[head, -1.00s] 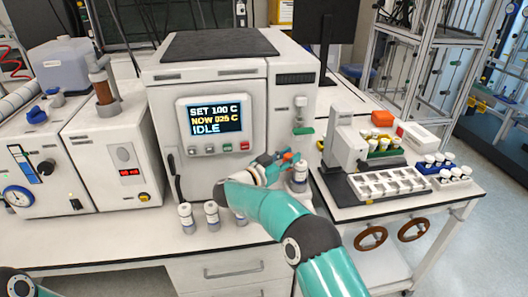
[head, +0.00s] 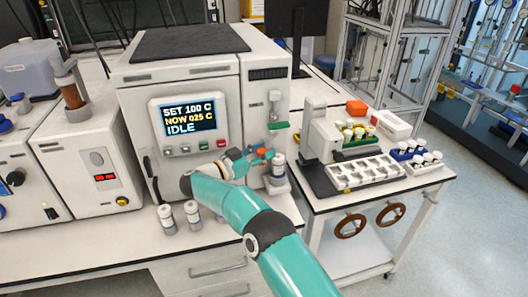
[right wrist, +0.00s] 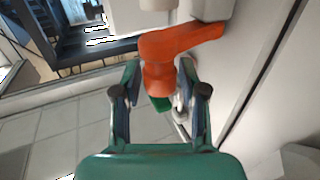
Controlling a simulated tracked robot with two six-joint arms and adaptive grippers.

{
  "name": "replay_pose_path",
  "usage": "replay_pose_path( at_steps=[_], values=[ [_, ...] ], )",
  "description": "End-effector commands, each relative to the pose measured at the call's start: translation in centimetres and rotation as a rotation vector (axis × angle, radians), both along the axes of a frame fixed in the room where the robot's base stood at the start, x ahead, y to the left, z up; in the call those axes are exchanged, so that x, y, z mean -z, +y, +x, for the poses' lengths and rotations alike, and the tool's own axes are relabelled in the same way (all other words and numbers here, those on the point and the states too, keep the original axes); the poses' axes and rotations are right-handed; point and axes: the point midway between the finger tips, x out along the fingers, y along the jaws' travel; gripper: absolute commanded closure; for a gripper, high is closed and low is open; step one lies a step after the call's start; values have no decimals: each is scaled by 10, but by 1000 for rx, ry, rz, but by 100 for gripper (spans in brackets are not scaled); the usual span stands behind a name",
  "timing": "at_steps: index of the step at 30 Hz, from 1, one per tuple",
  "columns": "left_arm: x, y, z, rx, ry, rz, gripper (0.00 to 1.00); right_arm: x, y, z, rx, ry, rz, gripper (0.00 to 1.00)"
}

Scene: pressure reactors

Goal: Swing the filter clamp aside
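An orange lever (right wrist: 165,55), which I take to be the filter clamp, fills the upper middle of the right wrist view. Its arm points right and its thick end hangs down, with a green part just below. My right gripper (right wrist: 160,95) is open, one finger on each side of the thick end, with narrow gaps. In the head view the orange piece (head: 267,152) shows small at the right gripper (head: 259,156), on the right front of the white machine (head: 228,110). A small bottle (head: 278,167) stands just right of it. My left gripper is out of view.
A flat white panel stands close to the right gripper's right side.

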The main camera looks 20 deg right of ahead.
Motion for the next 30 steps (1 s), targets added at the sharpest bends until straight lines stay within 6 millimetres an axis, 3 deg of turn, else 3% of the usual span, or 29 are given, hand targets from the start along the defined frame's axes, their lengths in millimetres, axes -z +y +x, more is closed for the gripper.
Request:
replay_pose_path(
  at_steps=[14,30],
  values=[
    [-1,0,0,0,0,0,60,0,8,-1,-4,0,1,45],
    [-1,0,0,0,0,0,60,2,99,-25,-4,-1,1,45]
  ],
)
